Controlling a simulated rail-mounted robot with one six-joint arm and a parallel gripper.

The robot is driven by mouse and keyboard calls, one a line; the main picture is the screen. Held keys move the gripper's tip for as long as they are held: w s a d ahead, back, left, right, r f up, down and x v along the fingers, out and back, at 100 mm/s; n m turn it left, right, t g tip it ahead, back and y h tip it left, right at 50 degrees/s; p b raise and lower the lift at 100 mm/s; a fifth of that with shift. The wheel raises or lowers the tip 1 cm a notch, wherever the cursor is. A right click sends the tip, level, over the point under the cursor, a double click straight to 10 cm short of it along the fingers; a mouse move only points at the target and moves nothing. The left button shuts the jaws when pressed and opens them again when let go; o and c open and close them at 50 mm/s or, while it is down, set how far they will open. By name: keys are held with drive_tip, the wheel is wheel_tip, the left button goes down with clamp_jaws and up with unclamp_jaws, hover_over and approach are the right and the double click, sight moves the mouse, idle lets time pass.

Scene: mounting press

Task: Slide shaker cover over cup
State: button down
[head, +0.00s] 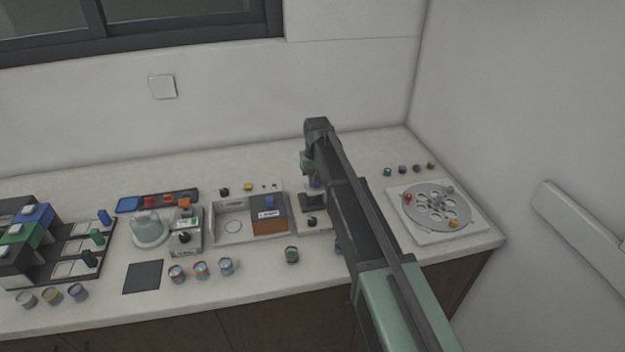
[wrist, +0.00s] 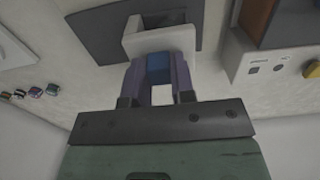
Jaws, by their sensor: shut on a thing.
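In the wrist view, the shaker cover is a white U-shaped piece (wrist: 160,40) with a blue block (wrist: 158,68) as its grip. It stands over a dark plate (wrist: 95,28). My gripper (wrist: 158,75), with purple fingers, is shut on the blue block, one finger on each side. Grey shapes show inside the cover's opening, but I cannot tell whether one is the cup. In the head view, my gripper (head: 316,184) is down at the shaker (head: 312,201), right of the brown-fronted box, and my arm hides most of it.
A white tray (head: 232,226) with a brown-fronted box (head: 269,227) stands just left of the shaker. A round disc fixture (head: 437,208) is on the right. Several small cups line the counter's front, one (head: 292,255) near my arm. The back wall is close behind.

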drive_tip(key=shift+a, duration=0.15)
drive_tip(key=c, duration=1.4)
unclamp_jaws()
drive_tip(key=o, duration=0.4)
drive_tip(key=shift+a, duration=0.2)
drive_tip(key=shift+o, duration=0.2)
drive_tip(key=shift+d, duration=0.1)
drive_tip(key=shift+r+p, duration=0.35)
drive_tip(key=shift+p, duration=0.05)
wheel_tip(320, 180, up, 10)
drive_tip(key=p, duration=1)
